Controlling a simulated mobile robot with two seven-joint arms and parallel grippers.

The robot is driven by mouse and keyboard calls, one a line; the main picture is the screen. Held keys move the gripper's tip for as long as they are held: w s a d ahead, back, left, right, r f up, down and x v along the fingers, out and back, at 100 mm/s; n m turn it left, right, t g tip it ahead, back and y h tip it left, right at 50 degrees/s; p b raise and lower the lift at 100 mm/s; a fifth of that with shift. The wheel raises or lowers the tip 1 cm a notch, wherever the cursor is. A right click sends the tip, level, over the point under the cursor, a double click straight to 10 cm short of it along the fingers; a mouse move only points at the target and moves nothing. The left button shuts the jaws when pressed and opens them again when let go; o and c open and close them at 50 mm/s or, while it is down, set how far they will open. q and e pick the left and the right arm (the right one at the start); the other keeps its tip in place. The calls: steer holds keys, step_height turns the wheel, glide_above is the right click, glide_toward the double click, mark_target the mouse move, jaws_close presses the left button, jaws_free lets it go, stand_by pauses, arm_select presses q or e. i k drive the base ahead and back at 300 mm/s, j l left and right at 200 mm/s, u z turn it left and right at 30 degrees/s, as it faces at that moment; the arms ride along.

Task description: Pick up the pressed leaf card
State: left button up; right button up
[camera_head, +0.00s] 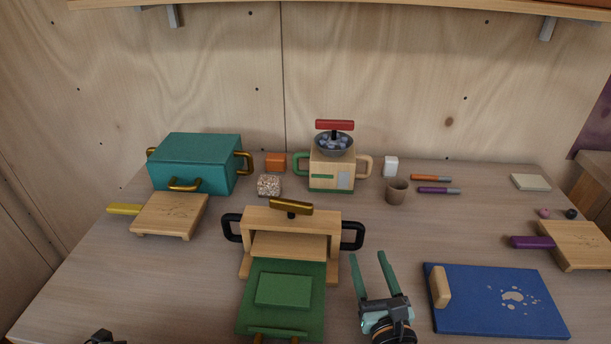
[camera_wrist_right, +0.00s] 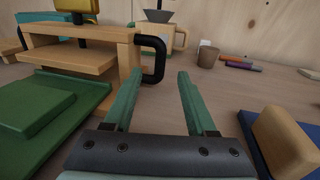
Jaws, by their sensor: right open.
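I cannot pick out a card with a visible leaf on it. A green rectangular slab (camera_head: 283,290) lies flat on a green board (camera_head: 252,323) in front of a wooden press (camera_head: 330,225) with black side handles; I cannot tell whether it is the card. The slab also shows at the left of the right wrist view (camera_wrist_right: 36,108). My right gripper (camera_head: 372,262) is open and empty, its green fingers (camera_wrist_right: 159,95) apart, to the right of the press and green board. A dark part at the bottom left edge may belong to my left arm; its jaws cannot be made out.
A blue board (camera_head: 490,315) with a wooden block (camera_head: 440,287) lies right of the right gripper. A brown cup (camera_head: 397,192), markers (camera_head: 438,190) and a grinder-like box (camera_head: 331,172) stand behind. A teal box (camera_head: 196,163) stands back left. Table between gripper and cup is clear.

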mark_target(280, 291)
steer(key=k+l, duration=0.15)
steer(key=k, duration=0.35)
steer(key=k+l, duration=0.15)
steer(key=k, duration=0.35)
